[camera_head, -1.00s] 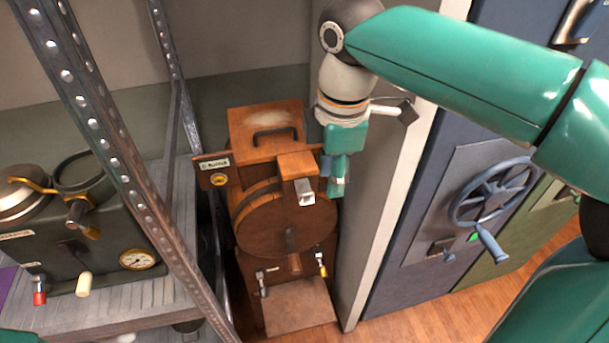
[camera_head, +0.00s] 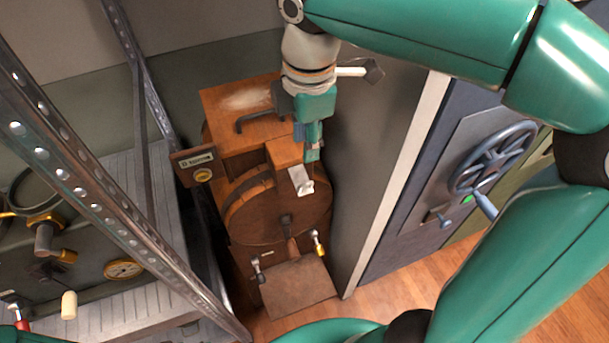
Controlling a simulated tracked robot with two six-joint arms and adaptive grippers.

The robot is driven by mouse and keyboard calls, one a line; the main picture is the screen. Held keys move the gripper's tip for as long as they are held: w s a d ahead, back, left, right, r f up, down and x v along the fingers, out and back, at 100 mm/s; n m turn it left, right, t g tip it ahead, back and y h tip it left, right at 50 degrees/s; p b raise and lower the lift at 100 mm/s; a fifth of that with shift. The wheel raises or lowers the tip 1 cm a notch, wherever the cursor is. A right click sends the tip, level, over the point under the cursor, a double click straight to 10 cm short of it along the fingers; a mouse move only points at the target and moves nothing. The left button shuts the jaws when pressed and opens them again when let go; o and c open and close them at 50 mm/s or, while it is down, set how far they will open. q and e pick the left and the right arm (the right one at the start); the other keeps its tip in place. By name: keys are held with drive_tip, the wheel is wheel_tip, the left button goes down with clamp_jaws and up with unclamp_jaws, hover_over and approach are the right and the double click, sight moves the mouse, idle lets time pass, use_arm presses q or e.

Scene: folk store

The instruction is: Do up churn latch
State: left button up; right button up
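The wooden churn (camera_head: 262,217) stands in the middle of the head view, with a round drum, a dark handle on its sloping top and a small label plate at its upper left. A pale metal latch piece (camera_head: 299,180) sits at the front of the wooden block (camera_head: 284,152) above the drum. My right gripper (camera_head: 312,153) points down beside that block, its fingertips close to the latch piece. I cannot tell whether it touches. Its fingers are seen edge-on, so their opening is hidden. My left gripper is out of view.
A metal shelf rack (camera_head: 100,190) with a dark machine (camera_head: 75,260) stands at the left. A grey panel (camera_head: 375,170) stands close on the churn's right, with a blue cabinet door and handwheel (camera_head: 493,160) beyond. Wooden floor shows at the lower right.

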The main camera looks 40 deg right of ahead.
sight(305, 183)
drive_tip(key=f, duration=1.1)
drive_tip(key=shift+w+d+f, duration=0.15)
drive_tip(key=shift+w+f, duration=0.15)
drive_tip(key=shift+f, duration=0.05)
clamp_jaws()
